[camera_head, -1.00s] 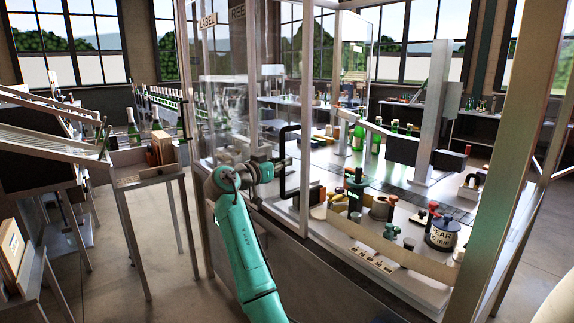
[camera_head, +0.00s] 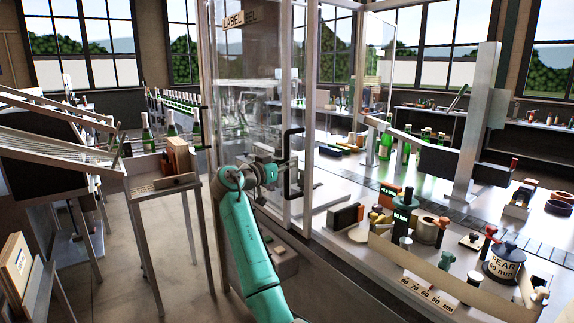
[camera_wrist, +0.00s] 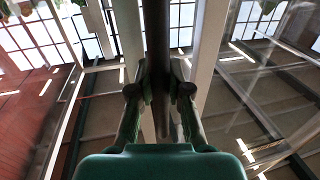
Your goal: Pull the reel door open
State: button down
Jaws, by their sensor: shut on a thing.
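The reel door is a clear panel (camera_head: 255,105) in a pale metal frame, at the middle of the head view. A black C-shaped handle (camera_head: 287,163) stands on its right side. My gripper (camera_head: 282,163) reaches the handle from the left. In the wrist view my gripper (camera_wrist: 159,82) is shut on the dark handle bar (camera_wrist: 157,35), which runs up between the fingers. I cannot tell exactly how far the door stands open.
Right of the door is a bench (camera_head: 340,222) with bottles, tools and a canister marked PEAR (camera_head: 503,264). A low board (camera_head: 425,272) edges it. A small table (camera_head: 160,184) with bottles and a slatted rack (camera_head: 55,122) stand left. Some floor is bare between.

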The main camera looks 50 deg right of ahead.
jog(key=c, duration=1.1)
grip_release()
jog(key=a, duration=1.2)
jog(key=shift+w, duration=0.25)
